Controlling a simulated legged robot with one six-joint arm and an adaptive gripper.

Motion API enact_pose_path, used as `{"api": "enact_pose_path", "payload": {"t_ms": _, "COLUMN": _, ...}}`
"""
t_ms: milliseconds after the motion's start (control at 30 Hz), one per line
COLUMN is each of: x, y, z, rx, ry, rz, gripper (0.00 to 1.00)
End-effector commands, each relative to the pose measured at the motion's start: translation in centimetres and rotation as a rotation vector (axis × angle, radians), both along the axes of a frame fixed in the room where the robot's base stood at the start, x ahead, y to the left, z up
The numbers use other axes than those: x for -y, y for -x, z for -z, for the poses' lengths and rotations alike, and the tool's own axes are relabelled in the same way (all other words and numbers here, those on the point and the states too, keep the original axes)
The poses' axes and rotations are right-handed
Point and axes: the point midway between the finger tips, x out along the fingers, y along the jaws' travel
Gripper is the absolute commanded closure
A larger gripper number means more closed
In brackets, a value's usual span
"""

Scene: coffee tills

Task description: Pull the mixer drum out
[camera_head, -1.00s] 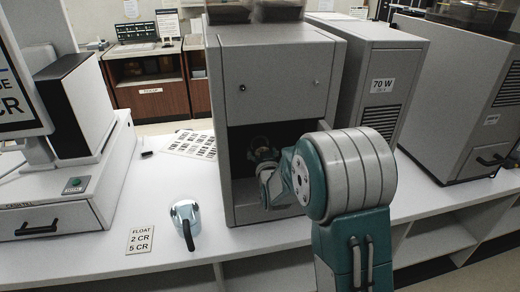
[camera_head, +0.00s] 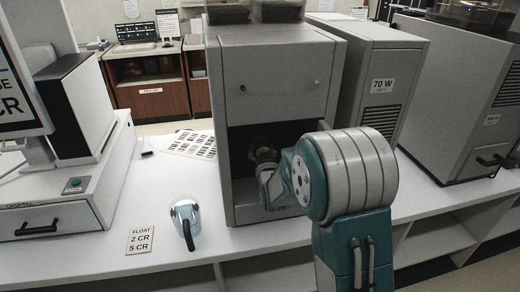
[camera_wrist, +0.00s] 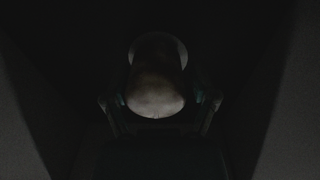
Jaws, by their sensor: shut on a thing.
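The mixer drum (camera_wrist: 157,75) is a pale, rounded body in the dark middle of the wrist view, with a wider rim at its far end. My gripper (camera_wrist: 160,103) has one finger on each side of its near end and is shut on it. In the head view my gripper (camera_head: 264,156) reaches into the dark open bay of the grey machine (camera_head: 275,75). The drum is hard to make out there, and the back of the bay is lost in shadow.
The bay's side walls stand close on both sides of my gripper. A chrome jug (camera_head: 186,218) with a black handle stands on the white counter (camera_head: 170,262) left of the machine. A float card (camera_head: 140,240) lies beside it. Another grey machine (camera_head: 385,85) stands to the right.

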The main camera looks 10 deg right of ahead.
Motion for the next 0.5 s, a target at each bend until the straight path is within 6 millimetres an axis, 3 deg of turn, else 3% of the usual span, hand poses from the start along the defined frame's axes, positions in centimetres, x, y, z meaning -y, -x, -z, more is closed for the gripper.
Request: {"api": "enact_pose_path", "payload": {"t_ms": 500, "x": -0.1, "y": 2.9, "z": 0.0, "rx": -0.001, "ry": 0.000, "rz": 0.000, "gripper": 0.82}}
